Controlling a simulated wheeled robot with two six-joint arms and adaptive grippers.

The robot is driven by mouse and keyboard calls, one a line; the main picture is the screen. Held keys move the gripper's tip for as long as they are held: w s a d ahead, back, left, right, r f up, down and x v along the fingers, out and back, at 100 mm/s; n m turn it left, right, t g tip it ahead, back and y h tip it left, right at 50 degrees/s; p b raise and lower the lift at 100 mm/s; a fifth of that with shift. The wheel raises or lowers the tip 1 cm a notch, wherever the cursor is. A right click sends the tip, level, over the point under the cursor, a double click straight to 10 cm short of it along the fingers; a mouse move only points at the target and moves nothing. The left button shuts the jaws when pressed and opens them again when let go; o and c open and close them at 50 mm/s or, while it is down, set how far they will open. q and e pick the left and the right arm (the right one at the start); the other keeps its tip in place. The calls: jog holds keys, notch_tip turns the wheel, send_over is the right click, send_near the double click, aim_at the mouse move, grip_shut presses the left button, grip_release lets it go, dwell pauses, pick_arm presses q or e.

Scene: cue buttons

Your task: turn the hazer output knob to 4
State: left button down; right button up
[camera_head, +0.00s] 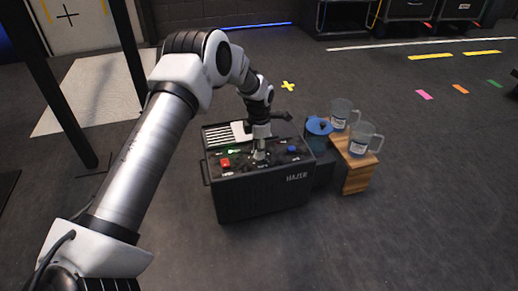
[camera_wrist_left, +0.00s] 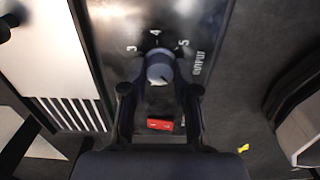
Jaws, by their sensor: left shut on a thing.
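The hazer (camera_head: 262,200) is a black box on the floor with a control panel on top. Its output knob (camera_wrist_left: 160,67) is grey with a pale top, beside the word OUTPUT and the numbers 3, 4 and 5. The 4 (camera_wrist_left: 155,33) sits just beyond the knob in the wrist view. I cannot tell surely where the knob's pointer stands. My left gripper (camera_head: 260,154) reaches down onto the panel. Its fingers (camera_wrist_left: 160,90) are on both sides of the knob and shut on it. In the head view, the gripper hides the knob. My right gripper is not in view.
A red button (camera_head: 225,162), a green light (camera_head: 233,151) and a blue button (camera_head: 293,150) are on the panel. The floor in front is clear.

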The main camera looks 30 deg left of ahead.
pick_arm(q)
jog(key=m+p, duration=0.5)
jog(key=p, duration=0.3)
jog(key=shift+r, duration=0.2)
jog(key=shift+m+p, duration=0.85)
jog(key=shift+m, duration=0.15)
jog(key=m+p, duration=0.1)
jog(key=m, duration=0.1)
jog(key=shift+f+m, duration=0.15)
jog(key=shift+m, duration=0.15)
jog(key=m+p, duration=0.1)
jog(key=m, duration=0.1)
jog(key=shift+m, duration=0.4)
jog(key=m+p, duration=0.1)
jog(key=m, duration=0.2)
jog(key=shift+f+m, duration=0.1)
jog(key=shift+m, duration=0.2)
jog(key=m, duration=0.3)
jog(key=shift+m, duration=0.3)
jog(key=m, duration=0.5)
jog(key=shift+m, duration=0.3)
jog(key=m+b, duration=0.1)
jog(key=m, duration=1)
jog(key=shift+m+b, duration=0.3)
jog(key=shift+b, duration=0.05)
jog(key=m, duration=0.6)
jog(key=shift+b, duration=0.4)
